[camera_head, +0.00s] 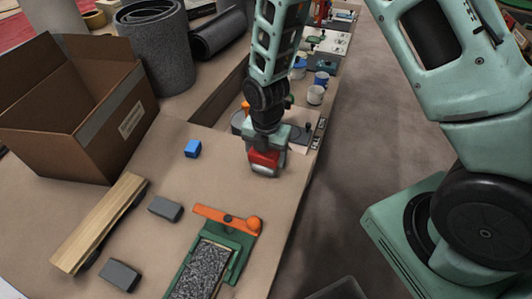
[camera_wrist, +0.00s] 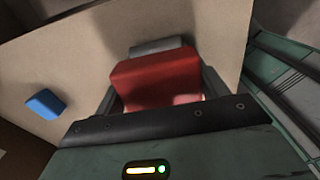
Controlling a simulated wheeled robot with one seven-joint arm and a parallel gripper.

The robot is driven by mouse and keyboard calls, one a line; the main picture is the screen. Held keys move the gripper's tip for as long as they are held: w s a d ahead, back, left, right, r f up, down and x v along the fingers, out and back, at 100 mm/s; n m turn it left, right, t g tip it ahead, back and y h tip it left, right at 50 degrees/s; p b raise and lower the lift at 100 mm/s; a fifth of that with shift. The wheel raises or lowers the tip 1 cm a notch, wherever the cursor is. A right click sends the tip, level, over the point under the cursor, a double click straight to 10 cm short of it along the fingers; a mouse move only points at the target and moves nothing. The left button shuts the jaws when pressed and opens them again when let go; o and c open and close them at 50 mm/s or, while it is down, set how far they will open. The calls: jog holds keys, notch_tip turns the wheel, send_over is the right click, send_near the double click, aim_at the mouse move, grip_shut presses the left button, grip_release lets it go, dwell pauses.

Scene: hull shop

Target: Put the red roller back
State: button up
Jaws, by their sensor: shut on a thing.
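The red roller (camera_head: 264,159) shows as a blocky red body with a grey part at its lower end. My gripper (camera_head: 267,150) is shut on it, over the brown bench near its right edge. In the wrist view the red body (camera_wrist: 155,80) sits between my gripper's fingers (camera_wrist: 160,100), and the grey part (camera_wrist: 160,46) shows beyond it. I cannot tell whether it touches the bench. A grey base with upright posts (camera_head: 237,122) stands just behind my gripper, partly hidden by my arm.
A blue cube (camera_head: 193,148) lies left of my gripper. An open cardboard box (camera_head: 80,120), a wooden plank (camera_head: 98,225), grey blocks (camera_head: 165,208) and a green sanding tool with an orange handle (camera_head: 228,220) occupy the bench. Cups (camera_head: 315,94) stand farther back. The bench's right edge is close.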

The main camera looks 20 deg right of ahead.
jog(key=shift+s+f+b, duration=0.15)
jog(key=shift+f+b, duration=0.15)
jog(key=shift+f, duration=0.25)
jog(key=shift+c, duration=1.4)
jog(key=o, duration=1.6)
jog(key=shift+f, duration=0.1)
jog(key=shift+o, duration=0.2)
